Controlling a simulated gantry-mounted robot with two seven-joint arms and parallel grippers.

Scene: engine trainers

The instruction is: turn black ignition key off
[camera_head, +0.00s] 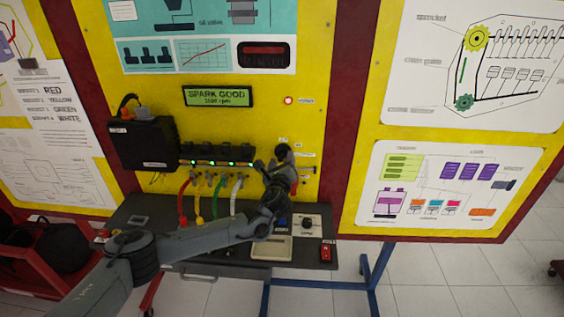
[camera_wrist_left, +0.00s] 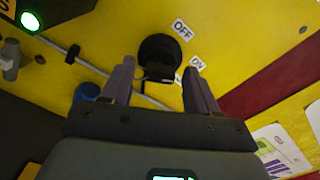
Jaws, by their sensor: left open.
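The black ignition key (camera_wrist_left: 158,52) sits on the yellow panel in the left wrist view, next to a white OFF label (camera_wrist_left: 183,29) and a white ON label (camera_wrist_left: 197,63). My left gripper (camera_wrist_left: 159,67) is open, with one finger on each side of the key's lower part. I cannot tell whether either finger touches it. In the head view, my left gripper (camera_head: 283,158) is at the panel right of the coil row and covers the key area. My right gripper is not in view.
Red, yellow, green and white leads (camera_head: 212,196) hang left of my gripper, under a row of black coils (camera_head: 217,155) with green lights. A dark shelf (camera_head: 318,257) below carries a black knob (camera_head: 307,222) and a red switch (camera_head: 326,254). A lit display (camera_head: 218,96) reads SPARK GOOD.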

